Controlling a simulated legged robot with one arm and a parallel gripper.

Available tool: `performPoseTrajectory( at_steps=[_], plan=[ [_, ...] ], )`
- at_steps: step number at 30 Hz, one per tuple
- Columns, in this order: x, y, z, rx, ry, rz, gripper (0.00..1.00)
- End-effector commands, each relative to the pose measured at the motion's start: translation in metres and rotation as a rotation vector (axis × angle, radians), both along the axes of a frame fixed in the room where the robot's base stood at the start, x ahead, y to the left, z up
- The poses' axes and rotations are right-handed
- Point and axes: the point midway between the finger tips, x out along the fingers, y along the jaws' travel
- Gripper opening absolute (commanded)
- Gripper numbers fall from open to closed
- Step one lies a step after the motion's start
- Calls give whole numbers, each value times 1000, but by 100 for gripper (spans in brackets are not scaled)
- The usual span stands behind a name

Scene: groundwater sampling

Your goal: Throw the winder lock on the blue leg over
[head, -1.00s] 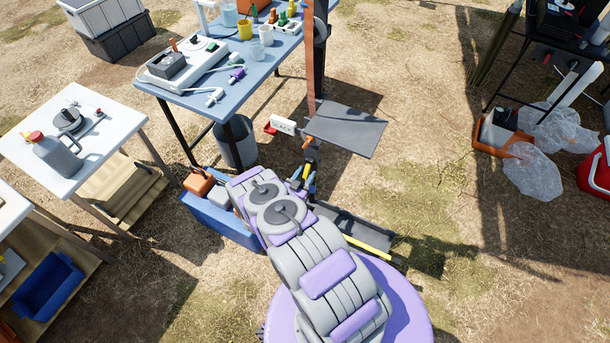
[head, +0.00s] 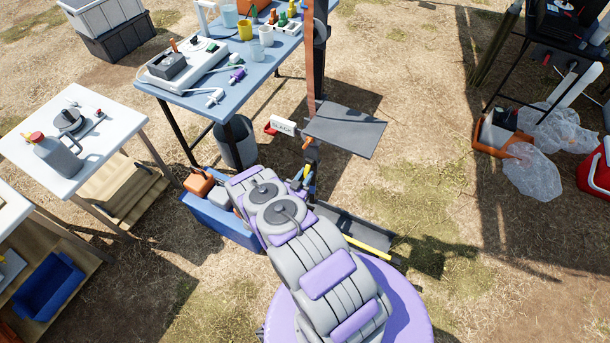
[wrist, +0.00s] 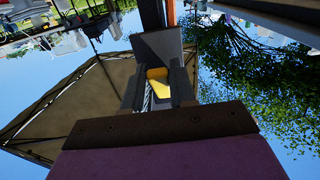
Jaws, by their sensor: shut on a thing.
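In the wrist view my gripper (wrist: 158,80) has its dark fingers closed on both sides of a yellow piece (wrist: 158,87), which sits against a grey block (wrist: 158,48). I cannot tell for sure that this yellow piece is the winder lock. In the head view my gripper is mostly hidden behind my arm's grey and purple links. Beyond the links a small yellow part (head: 306,172) shows at the dark lower end of the post. An orange handle (head: 308,143) sticks out just above it. I cannot make out a blue leg clearly.
A blue table (head: 205,92) stands behind. A blue crate (head: 222,222) is left of my arm.

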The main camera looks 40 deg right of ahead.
Motion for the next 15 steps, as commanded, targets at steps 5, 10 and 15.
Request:
performPoseTrajectory(
  at_steps=[5,10,15],
  plan=[
    [1,3,8,74,27,1,0],
    [-1,8,14,194,79,3,0],
    [-3,11,20,341,138,0,0]
  ],
)
